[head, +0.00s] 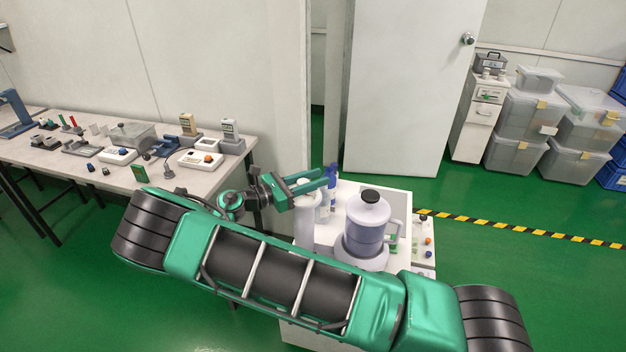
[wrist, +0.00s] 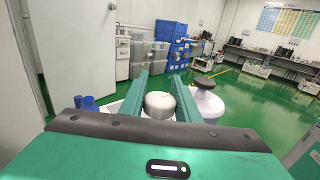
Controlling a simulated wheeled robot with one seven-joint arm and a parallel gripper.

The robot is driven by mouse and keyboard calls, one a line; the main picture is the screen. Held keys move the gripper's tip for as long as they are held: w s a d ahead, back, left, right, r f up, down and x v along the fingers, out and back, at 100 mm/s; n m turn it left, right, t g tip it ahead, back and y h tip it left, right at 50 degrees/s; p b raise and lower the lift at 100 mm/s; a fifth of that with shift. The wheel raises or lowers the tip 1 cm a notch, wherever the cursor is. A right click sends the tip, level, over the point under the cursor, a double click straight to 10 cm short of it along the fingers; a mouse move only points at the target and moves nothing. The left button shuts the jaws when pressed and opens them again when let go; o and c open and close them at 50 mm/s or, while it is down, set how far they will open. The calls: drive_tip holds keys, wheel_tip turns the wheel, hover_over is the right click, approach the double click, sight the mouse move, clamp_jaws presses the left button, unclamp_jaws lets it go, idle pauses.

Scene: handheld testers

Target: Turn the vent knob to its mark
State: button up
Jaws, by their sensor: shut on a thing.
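My gripper (head: 312,184) is at the left part of a white cabinet top (head: 338,196). In the wrist view its two green fingers (wrist: 159,94) stand on either side of a white, round-topped cylinder (wrist: 160,105) and are shut on it. In the head view this upright white cylinder (head: 306,228) shows below the fingers, its top partly hidden by them. I cannot make out a vent knob or a mark for certain.
A jug with a dark cap (head: 368,222) stands close to the right of the cylinder, also in the wrist view (wrist: 206,98). A blue bottle (head: 331,173) stands behind. A bench with testers (head: 120,180) is at left. Clear boxes (head: 525,125) stand at back right.

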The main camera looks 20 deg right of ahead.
drive_tip(key=shift+w+a, duration=0.15)
drive_tip(key=shift+a, duration=0.05)
drive_tip(key=o, duration=1)
drive_tip(key=shift+o, duration=0.2)
drive_tip(key=shift+d, duration=0.1)
drive_tip(key=s+a, duration=0.1)
drive_tip(key=a, duration=1)
drive_tip(key=shift+s, duration=0.3)
drive_tip(key=shift+f, duration=0.1)
